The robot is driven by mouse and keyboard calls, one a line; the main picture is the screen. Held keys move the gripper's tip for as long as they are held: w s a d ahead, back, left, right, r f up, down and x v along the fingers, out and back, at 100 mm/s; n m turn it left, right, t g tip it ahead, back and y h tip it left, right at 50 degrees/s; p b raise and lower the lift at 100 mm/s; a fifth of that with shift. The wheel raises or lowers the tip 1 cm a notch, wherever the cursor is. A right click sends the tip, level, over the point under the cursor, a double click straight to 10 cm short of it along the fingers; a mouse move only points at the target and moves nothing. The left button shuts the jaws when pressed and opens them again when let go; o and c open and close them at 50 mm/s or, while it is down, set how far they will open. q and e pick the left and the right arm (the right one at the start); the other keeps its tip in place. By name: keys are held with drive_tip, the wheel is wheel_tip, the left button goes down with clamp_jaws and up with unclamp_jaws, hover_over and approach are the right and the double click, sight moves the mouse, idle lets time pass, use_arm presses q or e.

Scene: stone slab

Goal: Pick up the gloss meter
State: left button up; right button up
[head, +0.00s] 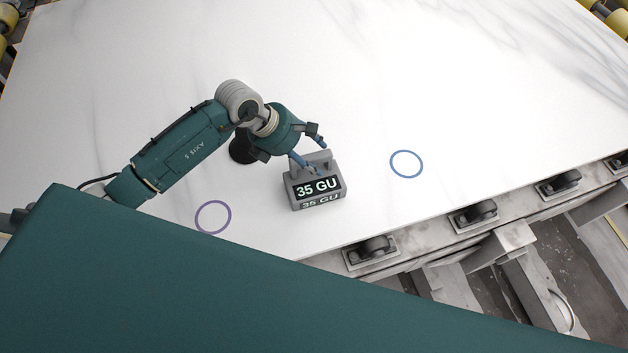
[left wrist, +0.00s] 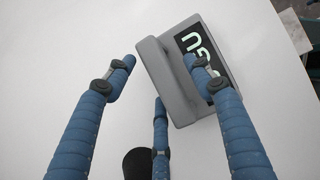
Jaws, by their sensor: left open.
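The gloss meter (head: 316,191) is a grey box with a raised handle and a dark display reading "35 GU". It stands on the white stone slab (head: 480,90) near its front edge. My left gripper (head: 311,163) is open over the handle side of the meter. In the left wrist view, the blue fingers of my left gripper (left wrist: 160,64) spread on either side of the grey handle (left wrist: 165,80), with a third finger below. I cannot tell whether any finger touches it. The meter's display (left wrist: 200,62) shows partly behind the right finger. My right gripper is not in view.
A purple ring (head: 198,219) and a blue ring (head: 391,164) are marked on the slab left and right of the meter. A dark round object (head: 241,149) stands behind my left wrist. Rollers (head: 371,250) line the slab's front edge. The slab's far side is clear.

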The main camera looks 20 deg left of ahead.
use_arm(q)
drive_tip(key=shift+f+b, duration=0.2)
drive_tip(key=shift+b, duration=0.1)
idle(0.4)
drive_tip(key=shift+r, duration=0.1)
clamp_jaws()
